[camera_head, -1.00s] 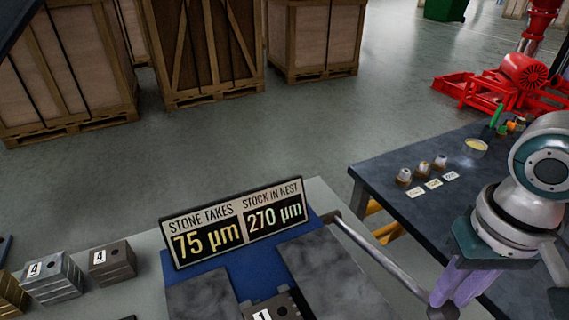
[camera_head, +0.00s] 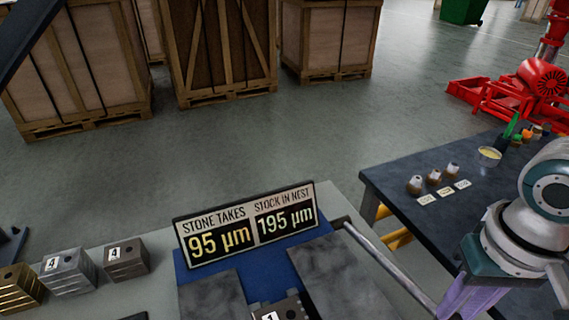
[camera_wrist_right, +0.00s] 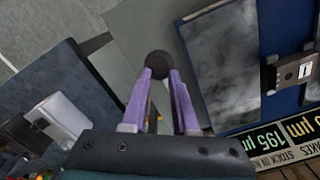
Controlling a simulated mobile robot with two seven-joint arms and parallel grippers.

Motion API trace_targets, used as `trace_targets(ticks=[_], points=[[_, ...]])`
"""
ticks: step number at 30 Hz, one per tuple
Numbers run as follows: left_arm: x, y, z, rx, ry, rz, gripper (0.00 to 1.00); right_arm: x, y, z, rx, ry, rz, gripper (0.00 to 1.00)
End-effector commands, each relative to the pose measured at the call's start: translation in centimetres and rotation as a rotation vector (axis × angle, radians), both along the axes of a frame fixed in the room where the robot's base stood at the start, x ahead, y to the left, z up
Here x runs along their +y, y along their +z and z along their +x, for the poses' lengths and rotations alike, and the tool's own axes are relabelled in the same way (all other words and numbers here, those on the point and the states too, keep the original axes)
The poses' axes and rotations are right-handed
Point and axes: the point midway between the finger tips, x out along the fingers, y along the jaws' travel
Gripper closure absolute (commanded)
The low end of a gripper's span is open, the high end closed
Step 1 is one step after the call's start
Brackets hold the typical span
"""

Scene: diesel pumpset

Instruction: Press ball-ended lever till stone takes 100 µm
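The display sign (camera_head: 245,228) reads "stone takes 95 µm" and "stock in nest 195 µm". The lever's metal rod (camera_head: 385,265) slants down to the right beside the bench stone. Its dark ball end (camera_wrist_right: 158,65) shows in the right wrist view, between the tips of my right gripper's purple fingers (camera_wrist_right: 160,76), which appear to touch it on both sides. In the head view my right gripper (camera_head: 462,305) is at the lower edge, and the ball is out of frame. A dark block marked 1 (camera_head: 280,309) sits between the grey stone slabs (camera_head: 345,280). My left gripper is not in view.
Blocks marked 4 (camera_head: 68,272) stand on the bench at the left. A dark table (camera_head: 410,225) at the right holds small pots (camera_head: 435,177), cards and a yellow-filled dish (camera_head: 489,156). Wooden crates (camera_head: 215,55) and a red pumpset (camera_head: 520,92) stand beyond on open floor.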

Motion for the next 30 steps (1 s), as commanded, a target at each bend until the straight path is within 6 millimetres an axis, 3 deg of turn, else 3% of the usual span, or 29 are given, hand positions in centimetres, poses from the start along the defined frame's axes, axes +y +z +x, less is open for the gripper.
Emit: trace_targets(ticks=[1,21,25,30], points=[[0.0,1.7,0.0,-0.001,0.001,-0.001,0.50,0.2,1.6,0.2,0.000,0.000,0.002,0.75],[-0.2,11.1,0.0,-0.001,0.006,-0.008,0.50,1.0,11.7,2.3,0.001,0.000,0.000,0.75],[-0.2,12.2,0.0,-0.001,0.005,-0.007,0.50,1.2,12.9,2.6,0.002,0.000,0.000,0.75],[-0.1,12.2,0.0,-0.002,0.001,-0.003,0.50,1.2,13.0,2.7,0.001,0.001,0.000,0.75]])
